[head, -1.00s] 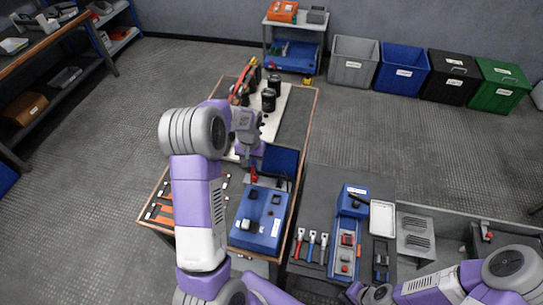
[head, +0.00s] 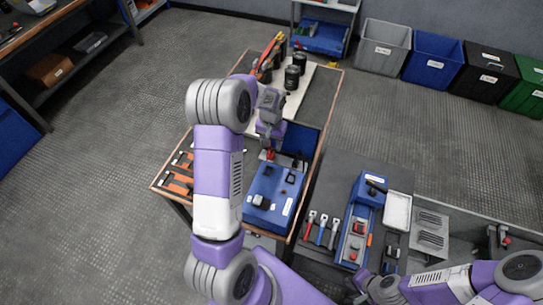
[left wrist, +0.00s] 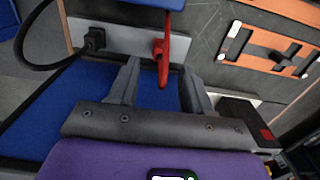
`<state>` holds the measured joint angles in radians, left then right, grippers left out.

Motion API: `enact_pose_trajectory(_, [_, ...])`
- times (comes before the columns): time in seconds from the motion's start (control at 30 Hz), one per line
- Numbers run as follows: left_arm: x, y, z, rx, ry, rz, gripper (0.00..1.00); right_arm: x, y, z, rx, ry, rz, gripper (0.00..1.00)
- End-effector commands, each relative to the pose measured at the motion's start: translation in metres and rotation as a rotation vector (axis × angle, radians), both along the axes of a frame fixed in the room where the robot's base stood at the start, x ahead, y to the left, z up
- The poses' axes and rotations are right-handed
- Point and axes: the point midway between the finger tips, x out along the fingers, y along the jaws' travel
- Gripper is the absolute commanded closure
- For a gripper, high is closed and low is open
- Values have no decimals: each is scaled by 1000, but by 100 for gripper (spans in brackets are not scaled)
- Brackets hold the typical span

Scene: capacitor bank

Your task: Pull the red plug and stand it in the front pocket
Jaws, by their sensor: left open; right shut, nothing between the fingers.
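The red plug (left wrist: 163,62) sits at a grey plate (left wrist: 120,32) in the left wrist view, its long red part hanging toward my left gripper (left wrist: 160,70). The open fingers are on either side of it, with gaps showing. In the head view, the red plug (head: 270,155) is just below my left gripper (head: 268,146), at the back of a blue box (head: 285,207). Dark pockets show on the box top; the front one (head: 261,202) is near its front edge. My right gripper (head: 364,281) is low at the bottom right, small and partly hidden, away from the box.
A black plug (left wrist: 93,38) with a looping cable is left of the red one. Orange-and-black parts (head: 180,180) lie left of the blue box. Black cylinders (head: 293,77) stand behind. Hand tools (head: 322,229) and a blue holder (head: 368,195) are on the right bench.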

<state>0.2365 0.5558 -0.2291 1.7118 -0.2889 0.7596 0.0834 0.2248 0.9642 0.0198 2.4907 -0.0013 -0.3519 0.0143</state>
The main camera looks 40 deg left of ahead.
Motion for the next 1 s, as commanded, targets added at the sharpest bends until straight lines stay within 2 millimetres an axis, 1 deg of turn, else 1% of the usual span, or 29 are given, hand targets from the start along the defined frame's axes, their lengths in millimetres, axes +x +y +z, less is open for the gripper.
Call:
enact_pose_trajectory(0.03, [0,0,-14,0,1,0,51,0,0,-12,0,0,0,100])
enact_pose_trajectory(0.1, [0,0,-24,-1,2,0,51,0,0,-19,0,0,0,100])
enact_pose_trajectory(0.2, [-1,0,-38,-1,3,0,51,0,0,-27,0,0,0,100])
enact_pose_trajectory(0.33, [0,0,-49,1,1,0,51,0,0,-34,0,0,0,100])
enact_pose_trajectory(0.47, [0,0,-53,1,0,0,51,0,0,-36,0,0,0,100])
enact_pose_trajectory(1.0, [0,0,-52,0,0,0,51,0,0,-35,0,0,0,100])
